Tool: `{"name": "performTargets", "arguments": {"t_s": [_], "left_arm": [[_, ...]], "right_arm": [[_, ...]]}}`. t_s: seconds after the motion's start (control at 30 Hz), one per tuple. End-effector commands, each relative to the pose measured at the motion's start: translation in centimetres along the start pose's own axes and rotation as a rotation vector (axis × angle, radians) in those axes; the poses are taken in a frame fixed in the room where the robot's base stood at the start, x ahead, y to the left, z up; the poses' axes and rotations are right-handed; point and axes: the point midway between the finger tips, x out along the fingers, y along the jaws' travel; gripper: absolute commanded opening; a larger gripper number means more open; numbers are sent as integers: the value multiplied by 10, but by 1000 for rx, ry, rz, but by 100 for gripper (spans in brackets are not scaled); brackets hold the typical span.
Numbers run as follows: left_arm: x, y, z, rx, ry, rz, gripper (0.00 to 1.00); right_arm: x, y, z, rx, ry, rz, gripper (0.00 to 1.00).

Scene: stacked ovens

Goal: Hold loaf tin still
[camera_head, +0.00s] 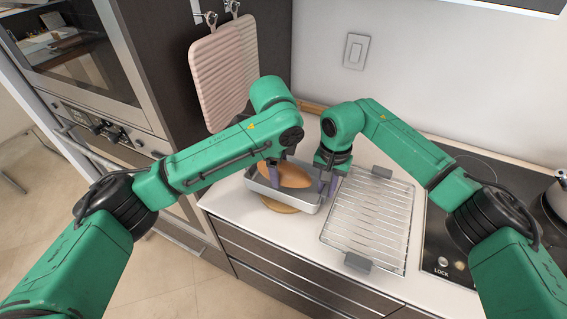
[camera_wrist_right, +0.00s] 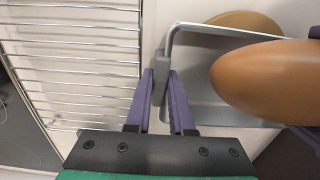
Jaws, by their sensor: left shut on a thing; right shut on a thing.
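The grey metal loaf tin (camera_head: 307,201) stands on the counter, partly over a round wooden board. A brown loaf (camera_head: 292,174) sits tilted in the tin, one end up; it also shows in the right wrist view (camera_wrist_right: 265,82). My left gripper (camera_head: 274,180) is shut on the loaf, its purple fingers on either side. My right gripper (camera_head: 328,187) is shut on the tin's right side; in the right wrist view its fingers (camera_wrist_right: 163,85) close around the grey handle at the rim. The tin's far side is partly hidden by my arms.
A wire rack (camera_head: 370,222) with grey handles lies just right of the tin. A black hob (camera_head: 470,190) with a pot is further right. The round wooden board (camera_head: 277,205) shows under the tin.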

Motion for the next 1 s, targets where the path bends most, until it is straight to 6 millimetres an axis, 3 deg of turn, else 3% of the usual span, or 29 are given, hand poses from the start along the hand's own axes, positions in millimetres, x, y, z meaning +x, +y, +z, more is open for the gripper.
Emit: {"name": "performTargets", "arguments": {"t_s": [0.3, 0.4, 0.57, 0.8, 0.83, 0.9, 1.0], "left_arm": [[-15, 98, 5, 0, -1, 2, 0], [-20, 121, 6, -1, -1, 1, 0], [-23, 138, 6, -3, -1, 0, 0], [-24, 140, 6, -2, 0, -1, 0], [-24, 140, 5, -2, 0, -1, 0], [-24, 140, 5, -2, 0, -1, 0], [-24, 140, 5, -1, 0, -1, 0]], "right_arm": [[0, 0, 0, 0, -1, 1, 0], [0, 0, 0, 0, -1, 1, 0], [0, 0, 0, 0, -1, 0, 0], [0, 0, 0, 0, 0, 0, 0], [0, 0, 0, 0, 0, 0, 28], [0, 0, 0, 0, 0, 0, 55], [0, 0, 0, 0, 0, 0, 56]]}}
